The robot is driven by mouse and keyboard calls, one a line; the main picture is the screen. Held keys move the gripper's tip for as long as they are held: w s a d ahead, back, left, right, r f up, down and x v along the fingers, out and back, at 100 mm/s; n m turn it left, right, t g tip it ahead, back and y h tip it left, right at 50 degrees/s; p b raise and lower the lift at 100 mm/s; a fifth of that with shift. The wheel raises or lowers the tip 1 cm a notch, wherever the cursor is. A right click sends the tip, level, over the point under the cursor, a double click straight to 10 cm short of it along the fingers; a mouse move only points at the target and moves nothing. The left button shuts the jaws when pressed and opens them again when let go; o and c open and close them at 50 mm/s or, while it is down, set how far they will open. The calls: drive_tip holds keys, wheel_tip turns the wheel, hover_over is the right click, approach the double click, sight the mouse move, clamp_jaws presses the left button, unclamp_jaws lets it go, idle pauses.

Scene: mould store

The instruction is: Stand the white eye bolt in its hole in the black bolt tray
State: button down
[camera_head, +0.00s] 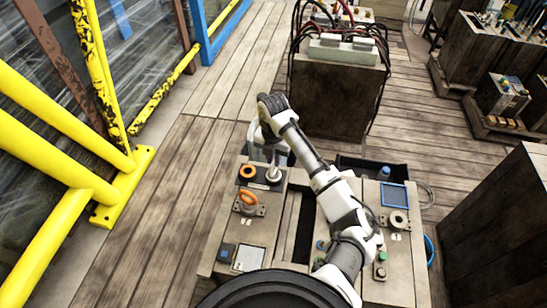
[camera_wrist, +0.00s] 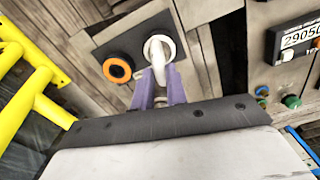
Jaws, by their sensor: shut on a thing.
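The white eye bolt (camera_wrist: 160,46) is between the purple fingers of my gripper (camera_wrist: 159,92), which is shut on it. Its pale ring shows over the black bolt tray (camera_wrist: 118,44). In the head view the white bolt (camera_head: 273,175) appears upright at the right part of the tray (camera_head: 259,186), below my gripper (camera_head: 270,158). The fingers hide part of the bolt, and I cannot tell whether its lower end is inside the hole. An orange ring (camera_wrist: 117,69) with a dark centre sits in the tray, left of the white bolt.
An orange eye bolt (camera_head: 249,199) stands on a metal plate in front of the tray. A dark slot (camera_head: 299,225) lies right of it. A blue-framed panel (camera_head: 393,196) and buttons are further right. Yellow railings (camera_head: 60,180) stand at left.

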drive_tip(key=shift+f, duration=0.15)
drive_tip(key=c, duration=1.3)
unclamp_jaws()
wheel_tip(320, 180, up, 14)
drive_tip(key=shift+f+b, duration=0.1)
drive_tip(key=shift+b, duration=0.7)
